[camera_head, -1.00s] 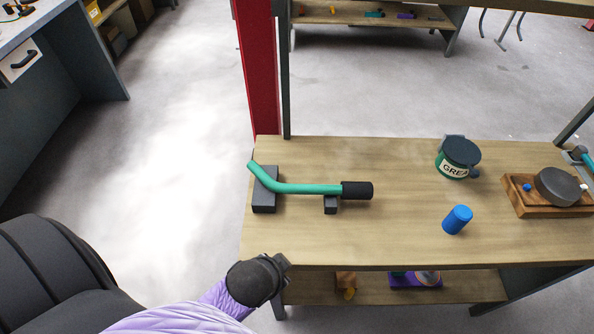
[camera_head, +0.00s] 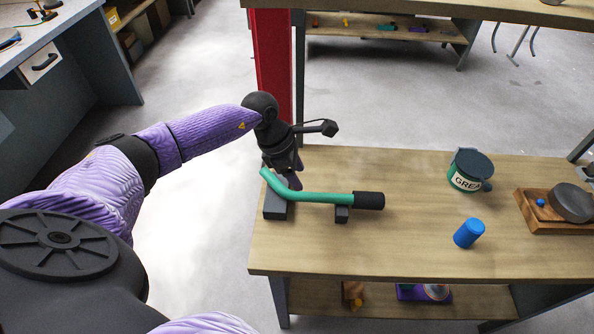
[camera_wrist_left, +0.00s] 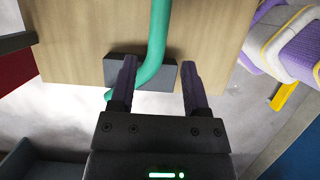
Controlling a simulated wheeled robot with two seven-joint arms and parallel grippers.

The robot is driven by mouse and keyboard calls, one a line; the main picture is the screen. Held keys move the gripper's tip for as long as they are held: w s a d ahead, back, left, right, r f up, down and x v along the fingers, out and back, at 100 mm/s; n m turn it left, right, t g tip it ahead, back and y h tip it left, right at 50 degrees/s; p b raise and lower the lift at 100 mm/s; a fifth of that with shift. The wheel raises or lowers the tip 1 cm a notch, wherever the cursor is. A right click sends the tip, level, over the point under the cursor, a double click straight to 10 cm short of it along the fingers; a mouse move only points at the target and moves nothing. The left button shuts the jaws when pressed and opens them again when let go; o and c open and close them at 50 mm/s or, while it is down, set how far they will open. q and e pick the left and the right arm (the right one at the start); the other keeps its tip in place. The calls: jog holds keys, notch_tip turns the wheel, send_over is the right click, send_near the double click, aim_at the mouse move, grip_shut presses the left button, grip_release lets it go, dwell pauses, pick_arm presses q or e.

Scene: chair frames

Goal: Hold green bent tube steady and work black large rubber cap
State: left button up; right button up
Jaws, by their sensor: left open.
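The green bent tube (camera_head: 310,195) lies on the wooden workbench, resting on a dark block (camera_head: 276,206) at its bent left end and a small dark support (camera_head: 342,214) near its right end. The black large rubber cap (camera_head: 369,200) sits on the tube's right end. My left gripper (camera_head: 292,178) is at the bent end, over the block. In the left wrist view the gripper (camera_wrist_left: 158,88) is open, with the tube (camera_wrist_left: 158,45) passing between its two fingers. I cannot tell whether they touch it. The cap is outside the wrist view. My right gripper is not in view.
A green grease can (camera_head: 466,172), a blue cylinder (camera_head: 468,233) and a wooden tray (camera_head: 540,220) with a dark round part stand to the right on the workbench (camera_head: 400,250). A red post (camera_head: 270,60) rises behind the left end. The bench front middle is clear.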

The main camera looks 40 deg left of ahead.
aim_at(307, 194)
pick_arm(q)
jog(key=shift+a, duration=0.3)
jog(key=b+x, duration=0.5)
jog(key=x, duration=0.2)
jog(key=shift+s+f+b, duration=0.1)
jog(key=shift+f+b, duration=0.15)
jog(key=shift+b, duration=0.05)
jog(key=shift+d+f, duration=0.15)
jog(key=shift+f, duration=0.15)
jog(key=shift+b, duration=0.3)
jog(key=shift+r, duration=0.1)
jog(key=shift+c, duration=1.2)
jog(key=c, duration=0.5)
jog(key=shift+o, duration=1.2)
grip_shut()
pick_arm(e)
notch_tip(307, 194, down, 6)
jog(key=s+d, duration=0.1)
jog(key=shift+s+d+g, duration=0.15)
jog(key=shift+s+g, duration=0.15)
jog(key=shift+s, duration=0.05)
